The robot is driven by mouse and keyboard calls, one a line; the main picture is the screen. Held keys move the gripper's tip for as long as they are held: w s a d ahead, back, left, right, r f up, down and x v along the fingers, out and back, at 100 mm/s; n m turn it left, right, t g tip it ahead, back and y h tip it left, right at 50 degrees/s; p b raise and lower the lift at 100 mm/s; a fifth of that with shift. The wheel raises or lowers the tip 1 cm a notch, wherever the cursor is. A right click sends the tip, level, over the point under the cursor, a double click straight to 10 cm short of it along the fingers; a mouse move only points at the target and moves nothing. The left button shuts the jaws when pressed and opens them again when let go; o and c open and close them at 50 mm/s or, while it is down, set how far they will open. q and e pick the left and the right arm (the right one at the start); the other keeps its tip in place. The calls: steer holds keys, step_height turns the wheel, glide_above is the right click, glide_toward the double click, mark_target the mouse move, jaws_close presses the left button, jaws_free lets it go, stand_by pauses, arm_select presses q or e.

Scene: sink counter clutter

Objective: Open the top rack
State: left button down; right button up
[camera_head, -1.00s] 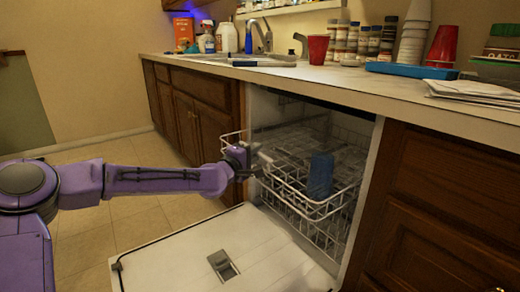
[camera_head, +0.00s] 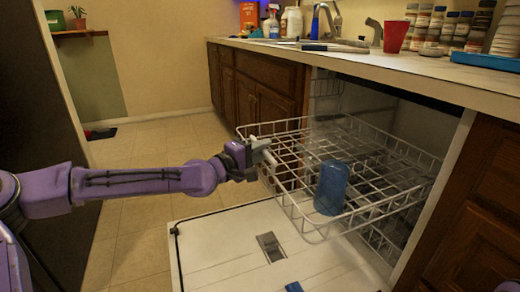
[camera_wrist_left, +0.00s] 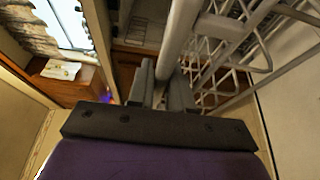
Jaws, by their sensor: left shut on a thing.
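The top rack (camera_head: 300,215) is a white wire dishwasher rack. It stands well out of the dishwasher, above the lowered door. A blue cup (camera_head: 331,187) sits in it near its front. My left gripper (camera_head: 262,152) is at the rack's front left edge and is shut on its rim. In the left wrist view a pale bar of the rack (camera_wrist_left: 180,35) runs between the dark fingers (camera_wrist_left: 162,85), with rack wires to the right. My right gripper does not show in either view.
The dishwasher door (camera_head: 225,258) lies open and low beneath the rack, with a small blue thing (camera_head: 293,287) on it. A lower rack (camera_head: 385,243) shows inside. The counter (camera_head: 400,65) above holds a red cup (camera_head: 396,37) and several jars. Floor (camera_head: 150,160) is clear at left.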

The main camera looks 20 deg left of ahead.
arm_select(q)
steer(key=shift+a, duration=0.15)
steer(key=c, duration=1.4)
jaws_free()
steer(key=shift+a, duration=0.1)
steer(key=p+v, duration=1)
steer(key=p, duration=0.2)
steer(key=shift+s, duration=0.3)
